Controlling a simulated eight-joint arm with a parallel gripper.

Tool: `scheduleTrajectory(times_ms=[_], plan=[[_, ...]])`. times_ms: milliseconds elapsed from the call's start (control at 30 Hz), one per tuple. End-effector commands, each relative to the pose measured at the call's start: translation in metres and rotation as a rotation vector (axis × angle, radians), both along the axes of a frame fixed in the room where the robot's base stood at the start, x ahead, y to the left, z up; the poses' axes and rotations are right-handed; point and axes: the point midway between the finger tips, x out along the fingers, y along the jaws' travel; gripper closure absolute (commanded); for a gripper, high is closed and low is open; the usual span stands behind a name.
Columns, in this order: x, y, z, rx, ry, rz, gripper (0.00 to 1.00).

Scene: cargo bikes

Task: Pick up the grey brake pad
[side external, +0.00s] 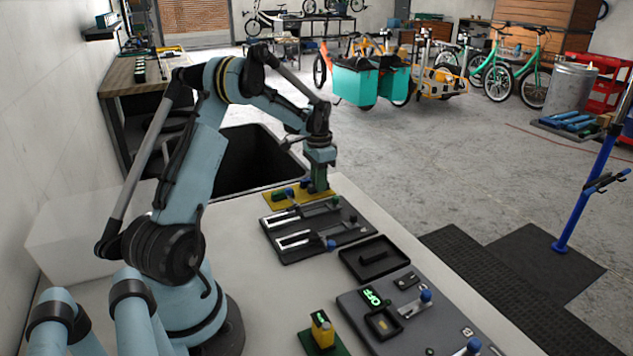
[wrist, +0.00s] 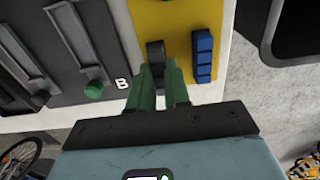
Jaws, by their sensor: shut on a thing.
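The grey brake pad (wrist: 155,50) shows in the wrist view as a small dark block between my green fingertips. My gripper (wrist: 158,82) is shut on it, over the yellow tray (wrist: 176,14). In the side view my gripper (side external: 319,188) points down at the right part of the yellow tray (side external: 274,203). The pad cannot be made out there. Whether the pad still touches the tray is unclear.
A blue ribbed block (wrist: 203,56) lies on the tray right of my gripper in the wrist view. A dark slotted board (side external: 290,255), marked B in the wrist view, sits beside the tray. A black empty tray (side external: 374,259) lies nearer the camera.

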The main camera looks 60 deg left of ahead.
Motion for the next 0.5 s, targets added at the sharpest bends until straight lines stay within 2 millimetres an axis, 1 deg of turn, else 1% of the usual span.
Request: scheduleTrajectory(times_ms=[500], plan=[[0.000,0.000,0.024,0.000,0.000,0.000,1.00]])
